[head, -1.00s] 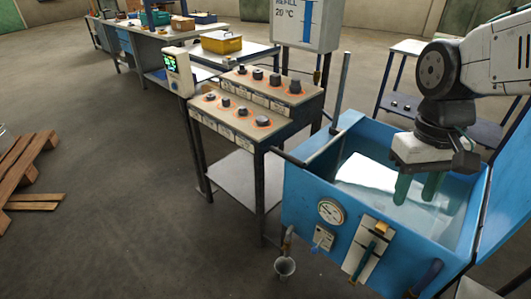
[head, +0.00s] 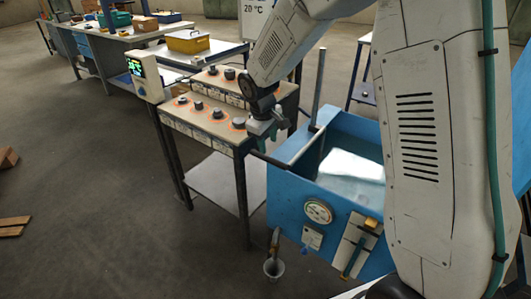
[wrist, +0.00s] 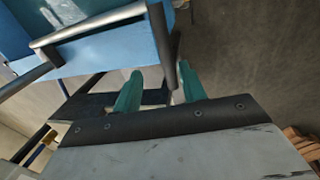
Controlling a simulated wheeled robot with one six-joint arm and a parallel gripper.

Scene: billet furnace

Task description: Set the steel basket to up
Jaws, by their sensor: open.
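The blue quench tank (head: 290,200) stands in the middle of the head view, with water (head: 345,170) in it. I cannot make out the steel basket in the water. A bar with a dark grip (head: 270,158) sticks out from the tank's left rim; in the wrist view a dark grip (wrist: 160,45) joins a silver bar (wrist: 90,25). My gripper (head: 270,133) is open beside this rim, fingers pointing down. In the wrist view, the grip's lower end reaches between the green fingertips (wrist: 159,88); I cannot tell whether they touch it.
A control table with black knobs (head: 217,113) stands just left of the tank. A screen box (head: 143,75) and a yellow case (head: 188,41) are behind it. A gauge (head: 318,211) and a valve panel (head: 358,245) are on the tank front. The floor at left is mostly clear.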

